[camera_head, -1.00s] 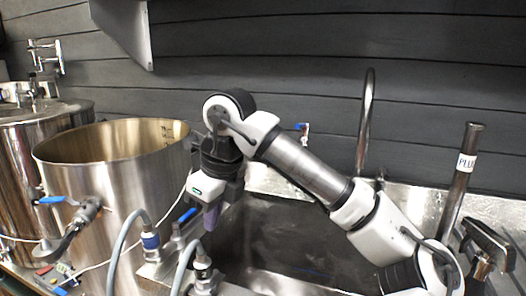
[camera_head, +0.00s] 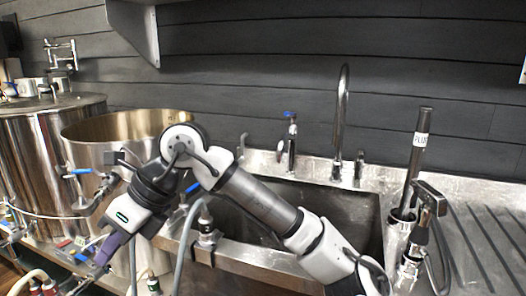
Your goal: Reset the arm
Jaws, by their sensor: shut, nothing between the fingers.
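My gripper (camera_head: 95,266) is at the lower left of the head view, at the end of my white and grey arm. It points down and to the left, in front of the open steel pot (camera_head: 84,137). Its purple fingers are together, with nothing seen between them. The arm reaches from the lower right across the front of the sink (camera_head: 330,205).
A second steel vessel (camera_head: 38,150) stands at the far left. A curved faucet (camera_head: 342,110) rises behind the sink. A labelled upright tube (camera_head: 416,155) and a black-handled sprayer (camera_head: 428,198) stand at its right. Hoses and blue-handled valves crowd the lower left.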

